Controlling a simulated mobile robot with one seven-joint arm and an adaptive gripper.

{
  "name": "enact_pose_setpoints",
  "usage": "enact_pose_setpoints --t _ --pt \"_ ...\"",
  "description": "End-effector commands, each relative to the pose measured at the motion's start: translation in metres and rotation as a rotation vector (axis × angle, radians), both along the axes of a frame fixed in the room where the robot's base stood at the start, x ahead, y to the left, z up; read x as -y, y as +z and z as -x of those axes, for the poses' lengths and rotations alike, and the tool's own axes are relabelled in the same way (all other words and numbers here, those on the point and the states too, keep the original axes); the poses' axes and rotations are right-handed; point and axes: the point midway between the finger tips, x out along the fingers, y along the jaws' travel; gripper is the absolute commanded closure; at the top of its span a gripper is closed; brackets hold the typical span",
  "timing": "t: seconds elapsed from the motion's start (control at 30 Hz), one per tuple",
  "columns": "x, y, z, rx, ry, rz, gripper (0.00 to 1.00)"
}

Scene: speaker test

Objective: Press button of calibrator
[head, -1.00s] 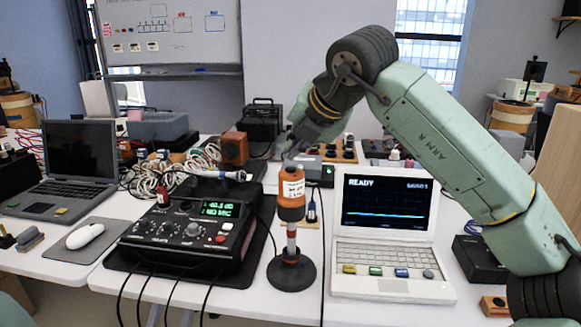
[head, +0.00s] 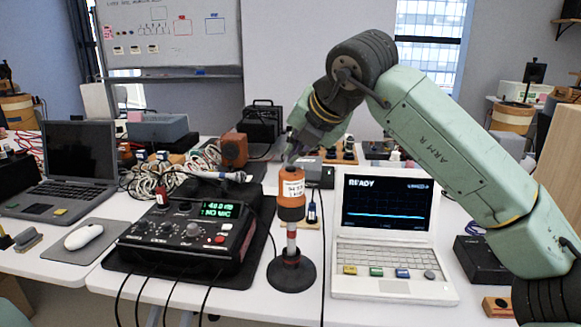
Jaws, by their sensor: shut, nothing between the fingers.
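The calibrator is the orange cylinder (head: 291,194) with a white label, upright on a stand with a round black base (head: 291,273). Its button is not clearly visible; the top of the cylinder lies right under my fingertips. My gripper (head: 290,160) is shut and empty, reaching down from the upper right to the calibrator's top. I cannot tell whether the fingertips touch it. The black meter box (head: 190,245) left of it has a green display that seems to read "NO MIC". The white laptop (head: 395,290) right of it shows "READY" above a flat blue line.
A dark laptop (head: 75,165) and a white mouse (head: 84,236) are at the left. Black cables hang over the front edge.

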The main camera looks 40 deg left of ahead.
Motion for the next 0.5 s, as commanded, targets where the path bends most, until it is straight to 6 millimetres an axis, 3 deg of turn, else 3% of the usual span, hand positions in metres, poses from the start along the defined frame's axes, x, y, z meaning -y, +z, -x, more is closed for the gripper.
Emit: enact_pose_setpoints --t 0.5 --pt "-0.0001 -0.0068 0.0001 0.0 0.0 0.0 1.0"
